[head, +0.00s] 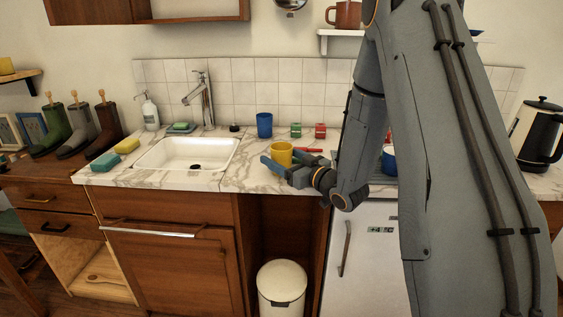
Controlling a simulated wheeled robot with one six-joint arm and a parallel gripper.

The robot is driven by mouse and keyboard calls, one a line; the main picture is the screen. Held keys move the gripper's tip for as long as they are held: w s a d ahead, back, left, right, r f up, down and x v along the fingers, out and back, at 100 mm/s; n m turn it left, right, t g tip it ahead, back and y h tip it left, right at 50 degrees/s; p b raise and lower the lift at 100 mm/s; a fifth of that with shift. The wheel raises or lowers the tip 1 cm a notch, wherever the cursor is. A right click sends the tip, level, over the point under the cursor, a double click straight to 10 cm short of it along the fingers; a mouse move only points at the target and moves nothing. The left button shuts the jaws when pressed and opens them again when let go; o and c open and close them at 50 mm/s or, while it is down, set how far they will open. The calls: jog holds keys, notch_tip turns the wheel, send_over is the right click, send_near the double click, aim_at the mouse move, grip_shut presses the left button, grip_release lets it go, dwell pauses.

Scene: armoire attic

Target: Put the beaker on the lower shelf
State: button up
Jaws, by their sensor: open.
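A yellow cup (281,150) and a blue cup (264,125) stand upright on the marble counter right of the sink; I cannot tell which is the beaker. My gripper (284,160) is open at the yellow cup, its blue fingers reaching low towards it from the right. One finger shows in front of the cup; whether they touch is unclear. A white wall shelf (338,32) at the top holds a brown mug (344,14). My arm hides its right part. I cannot tell which shelf is the lower one.
A white sink (187,154) with a tall tap (201,95) lies left of the cups. Green and red small items (308,131) stand behind. A black and white kettle (540,135) stands at right. A white bin (282,288) stands below the counter.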

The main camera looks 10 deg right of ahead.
jog(key=shift+c, duration=0.2)
jog(key=c, duration=1.2)
jog(key=shift+o, duration=0.2)
jog(key=shift+r, duration=0.15)
